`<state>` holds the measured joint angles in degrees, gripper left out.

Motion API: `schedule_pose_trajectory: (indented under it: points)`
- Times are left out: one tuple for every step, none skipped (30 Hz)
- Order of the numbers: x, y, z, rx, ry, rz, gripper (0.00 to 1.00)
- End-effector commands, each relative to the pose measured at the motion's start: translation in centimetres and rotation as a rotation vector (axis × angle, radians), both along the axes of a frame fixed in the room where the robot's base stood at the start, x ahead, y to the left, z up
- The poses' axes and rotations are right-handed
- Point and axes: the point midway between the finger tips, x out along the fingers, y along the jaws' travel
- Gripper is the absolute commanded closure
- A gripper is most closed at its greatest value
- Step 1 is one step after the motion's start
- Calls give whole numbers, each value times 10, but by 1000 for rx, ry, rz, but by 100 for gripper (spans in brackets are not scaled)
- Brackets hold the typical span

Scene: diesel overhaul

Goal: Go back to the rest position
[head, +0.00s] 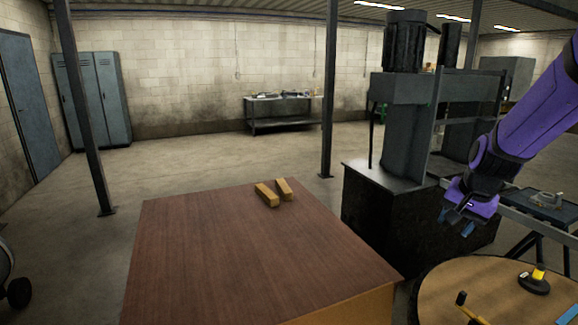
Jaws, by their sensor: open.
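My gripper (459,219) hangs at the right side of the head view, at the end of my purple and black arm. It is open, and I see nothing held between its fingers. It is in the air in front of the black base of a large press-like machine (408,125), above and beyond the round wooden table (450,285). The gripper appears clear of the table; whether it is close to the machine I cannot tell.
Two yellow-brown blocks (266,195) lie on a brown table (225,255). The round table bears a black and yellow part (535,281), a small handle-like piece (463,299) and a blue item (569,315). A steel post (330,90) stands behind.

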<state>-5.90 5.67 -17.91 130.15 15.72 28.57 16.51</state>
Motion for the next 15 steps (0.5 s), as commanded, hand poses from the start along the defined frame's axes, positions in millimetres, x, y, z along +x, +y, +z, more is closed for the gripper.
schedule_pose_trajectory:
  points:
    - [-11, 6, 15, 5, -17, 33, 53]
    - [-17, 9, 23, 4, -23, 57, 53]
    - [-25, 14, 33, 3, -31, 86, 53]
    - [-32, 17, 40, 2, -37, 108, 53]
    - [-39, 21, 46, 0, -43, 132, 53]
    - [-48, 25, 55, -3, -51, 162, 53]
    - [-55, 28, 62, -8, -58, 183, 53]
    - [-63, 31, 68, -12, -63, 207, 53]
    - [-73, 34, 76, -20, -72, 235, 53]
    - [-80, 37, 81, -25, -77, 258, 53]
    - [-88, 40, 87, -32, -85, 279, 53]
    - [-99, 43, 93, -42, -92, 307, 53]
    - [-106, 45, 98, -50, -98, 328, 53]
    - [-114, 48, 103, -59, -105, 350, 53]
    - [-125, 51, 108, -72, -111, 378, 53]
